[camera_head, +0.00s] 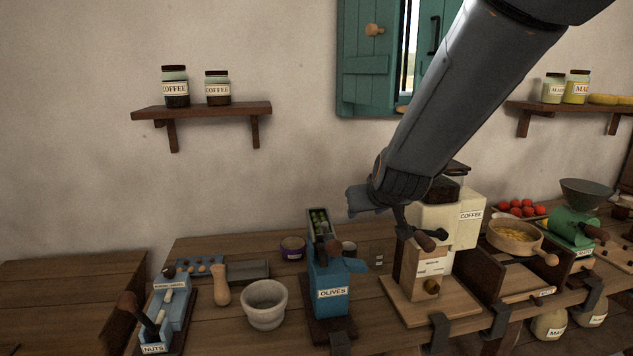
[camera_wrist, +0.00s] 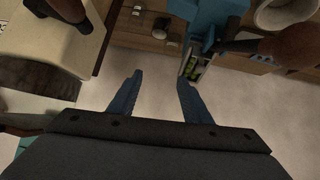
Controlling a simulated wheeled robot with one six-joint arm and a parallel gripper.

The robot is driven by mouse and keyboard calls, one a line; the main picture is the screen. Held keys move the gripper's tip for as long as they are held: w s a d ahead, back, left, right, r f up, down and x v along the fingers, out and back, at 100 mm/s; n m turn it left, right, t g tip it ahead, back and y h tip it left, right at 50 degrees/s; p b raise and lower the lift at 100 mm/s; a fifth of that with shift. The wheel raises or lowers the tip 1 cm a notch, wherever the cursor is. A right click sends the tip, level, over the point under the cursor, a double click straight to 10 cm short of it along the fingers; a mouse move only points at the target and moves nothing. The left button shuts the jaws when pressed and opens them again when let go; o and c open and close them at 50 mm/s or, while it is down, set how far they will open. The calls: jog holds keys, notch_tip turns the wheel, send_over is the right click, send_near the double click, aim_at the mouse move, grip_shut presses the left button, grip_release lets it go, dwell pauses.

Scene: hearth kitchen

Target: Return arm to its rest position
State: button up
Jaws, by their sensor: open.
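My arm reaches down from the upper right in the head view, and its wrist hangs beside the cream coffee grinder (camera_head: 462,222). In the wrist view my gripper (camera_wrist: 158,82) has its two blue-grey fingers spread apart with nothing between them. In the head view the fingers are hard to make out. The blue olives press (camera_head: 330,285) stands to the left of my wrist, with olives in its top tray. It also shows in the wrist view (camera_wrist: 205,20), beyond the right finger. Part of the coffee grinder is hidden behind my wrist in the head view.
A stone mortar (camera_head: 264,305) and a blue nuts device (camera_head: 168,308) stand at the left of the wooden counter (camera_head: 205,335). A wooden bowl (camera_head: 514,240) and green grinder (camera_head: 572,228) stand at right. A teal shutter (camera_head: 365,75) and a jar shelf (camera_head: 200,110) are on the wall.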

jog(key=s+d+f+g, duration=0.2)
jog(key=s+f+g, duration=0.1)
jog(key=s, duration=0.5)
jog(key=s+d+f+m+g, duration=0.1)
jog(key=s+d+f+g, duration=0.2)
jog(key=s+f, duration=0.3)
jog(key=s+d+f+m+g, duration=0.1)
jog(key=s+f, duration=0.3)
jog(key=s, duration=0.8)
jog(key=shift+s+d+f+g+h, duration=0.15)
jog(key=shift+d+f+g+h, duration=0.2)
jog(key=shift+d+g, duration=0.5)
jog(key=shift+a+r, duration=0.1)
